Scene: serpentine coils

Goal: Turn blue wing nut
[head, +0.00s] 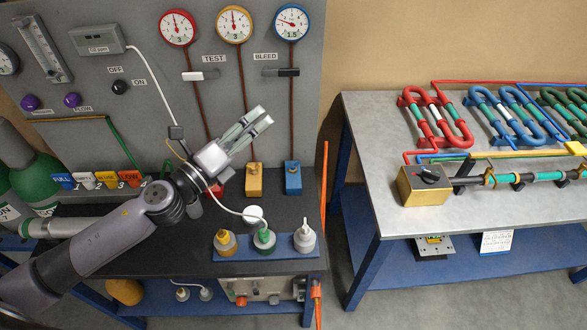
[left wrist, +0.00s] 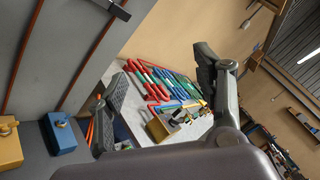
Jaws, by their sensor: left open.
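The blue block (head: 293,179) stands on the dark bench below the blue-rimmed gauge, with a small metal fitting on top that may be the wing nut; its wing shape is too small to tell. The blue block also shows at the lower left of the left wrist view (left wrist: 62,137), fitting upward. My left gripper (head: 263,115) is open and empty, raised in front of the grey panel, above and left of the blue block in the head view and apart from it. My right gripper is not in view.
A yellow block (head: 254,183) stands left of the blue one, and a red one is partly hidden by my gripper. A blue tray (head: 239,254) with several bottles is in front. A white cable (head: 216,202) hangs nearby. A coil table (head: 386,190) stands at right.

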